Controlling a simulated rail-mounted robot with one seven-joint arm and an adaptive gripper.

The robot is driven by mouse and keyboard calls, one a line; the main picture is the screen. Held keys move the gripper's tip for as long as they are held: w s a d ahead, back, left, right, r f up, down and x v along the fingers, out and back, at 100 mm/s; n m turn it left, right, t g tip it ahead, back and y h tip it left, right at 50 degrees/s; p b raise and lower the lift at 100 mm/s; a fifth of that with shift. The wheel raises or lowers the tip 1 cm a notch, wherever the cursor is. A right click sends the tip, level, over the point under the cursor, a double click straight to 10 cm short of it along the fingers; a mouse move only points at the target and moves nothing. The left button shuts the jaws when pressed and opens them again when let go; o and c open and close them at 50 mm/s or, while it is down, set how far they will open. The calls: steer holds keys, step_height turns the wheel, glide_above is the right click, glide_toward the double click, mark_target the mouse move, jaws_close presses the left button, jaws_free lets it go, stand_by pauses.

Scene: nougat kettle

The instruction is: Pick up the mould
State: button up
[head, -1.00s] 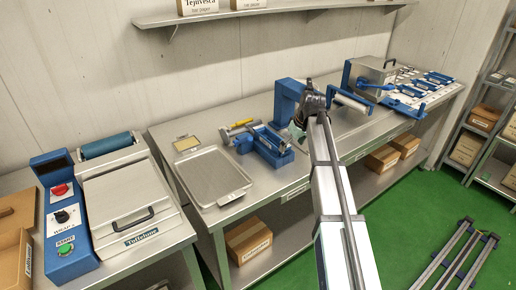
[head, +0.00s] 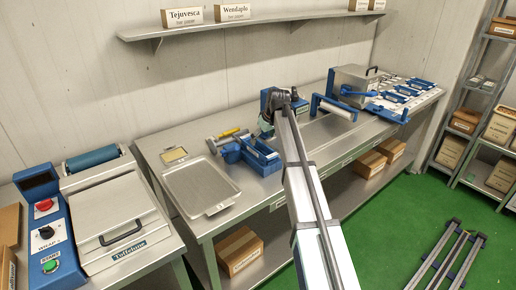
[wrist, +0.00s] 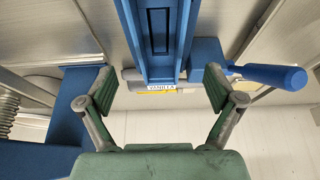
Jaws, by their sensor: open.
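A blue trough-like piece (head: 262,155), which looks like the mould, lies on the steel bench right of a shallow metal pan. In the wrist view a long blue channel (wrist: 158,45), likely the same piece, runs down from the top edge between my fingers. My gripper (wrist: 160,88) is open, one green-grey finger on each side of the channel, with gaps and no visible contact. In the head view my gripper (head: 267,126) is just behind the trough, partly hidden by my arm.
The metal pan (head: 203,185) sits left of the trough. A blue handle (wrist: 275,75) lies right of my fingers, and a blue post (wrist: 70,115) stands left. A blue frame with a white roller (head: 335,108) and a metal box machine (head: 355,85) stand farther right.

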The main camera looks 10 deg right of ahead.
mark_target(258, 148)
steer(key=shift+p+x, duration=1.3)
steer(key=shift+x, duration=2.1)
steer(key=shift+w+f, duration=0.2)
steer(key=shift+w, duration=0.05)
steer(key=shift+f, duration=0.25)
steer(key=shift+c, duration=0.4)
steer(key=c, duration=1.4)
